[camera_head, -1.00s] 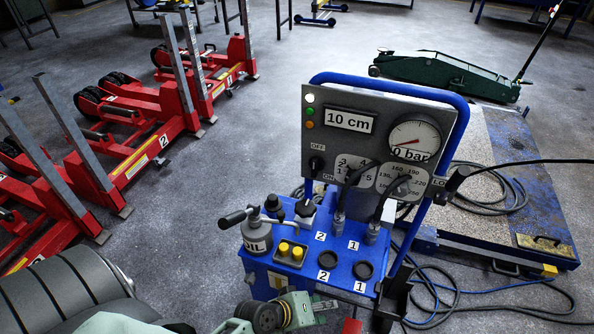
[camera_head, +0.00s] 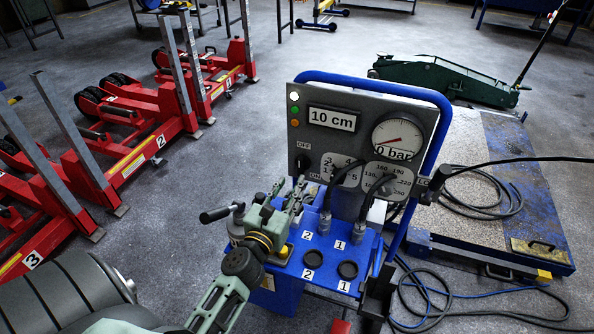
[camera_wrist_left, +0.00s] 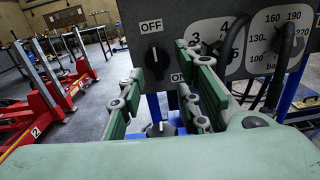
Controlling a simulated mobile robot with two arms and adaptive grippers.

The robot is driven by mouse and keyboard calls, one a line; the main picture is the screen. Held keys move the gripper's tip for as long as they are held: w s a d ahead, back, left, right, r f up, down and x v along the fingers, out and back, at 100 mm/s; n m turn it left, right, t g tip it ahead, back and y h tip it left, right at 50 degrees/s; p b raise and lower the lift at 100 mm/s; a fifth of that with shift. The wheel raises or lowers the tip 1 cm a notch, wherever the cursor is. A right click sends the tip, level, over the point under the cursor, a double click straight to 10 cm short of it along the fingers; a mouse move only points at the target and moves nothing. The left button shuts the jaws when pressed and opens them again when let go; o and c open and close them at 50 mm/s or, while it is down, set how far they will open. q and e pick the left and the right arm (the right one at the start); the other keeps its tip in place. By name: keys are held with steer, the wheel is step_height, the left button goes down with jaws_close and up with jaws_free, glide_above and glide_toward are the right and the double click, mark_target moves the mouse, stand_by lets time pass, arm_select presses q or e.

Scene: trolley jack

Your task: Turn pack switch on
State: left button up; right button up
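The pack switch (camera_head: 303,162) is a black rotary knob at the lower left of the grey control panel (camera_head: 300,135), between the OFF and ON labels. It shows larger in the left wrist view (camera_wrist_left: 157,59), with a white mark pointing up toward OFF. My left gripper (camera_head: 291,190) is in front of the panel, just below the switch. In the left wrist view its green-padded fingers (camera_wrist_left: 160,92) are spread apart with nothing between them, and the knob appears beyond them. The fingers look clear of the knob. My right gripper is not in view.
The blue cart (camera_head: 335,262) carries a lever handle (camera_head: 218,214), hoses and black round ports near my left gripper. A number dial (camera_head: 343,172) sits right of the switch. Red jack stands (camera_head: 130,160) stand left, and a green trolley jack (camera_head: 445,78) is behind right.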

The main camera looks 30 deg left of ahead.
mark_target(299, 167)
arm_select(q)
steer(key=shift+n+y, duration=0.3)
steer(key=shift+n, duration=0.1)
steer(key=x, duration=0.7)
steer(key=shift+w+a+f, duration=0.3)
steer(key=shift+w, duration=0.05)
jaws_close()
